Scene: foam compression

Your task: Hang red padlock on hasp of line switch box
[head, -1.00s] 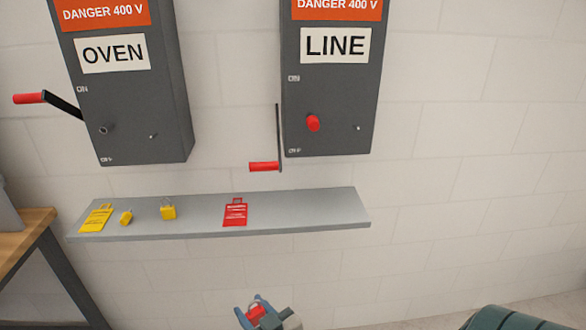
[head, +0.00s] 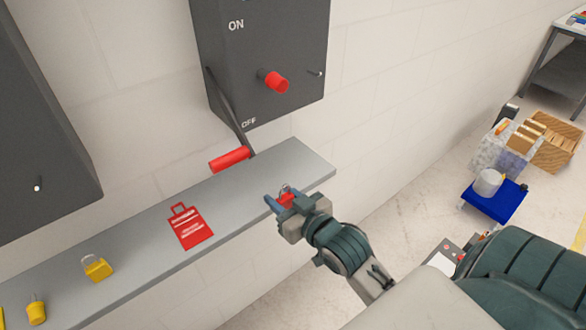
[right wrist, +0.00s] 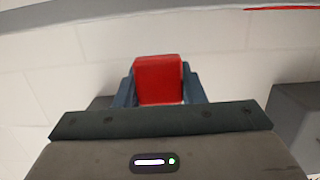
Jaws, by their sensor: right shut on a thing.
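My right gripper (head: 278,201) is shut on the red padlock (head: 287,199), with the shackle pointing up out of the fingers. The padlock body also fills the space between the fingers in the right wrist view (right wrist: 159,78). The gripper is in front of the shelf's right part, below the line switch box (head: 265,50). The box is dark grey, with ON and OFF marks, a red knob (head: 274,81) and a small metal stud (head: 316,73), probably the hasp, to its right. The red-gripped lever (head: 230,159) points down beside OFF. My left gripper is not in view.
A grey shelf (head: 135,240) holds a red tag (head: 190,227), a yellow padlock (head: 98,268) and another yellow padlock (head: 37,308). A second grey box (head: 40,150) hangs at left. A blue cart (head: 495,200) and crates stand on the floor at right.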

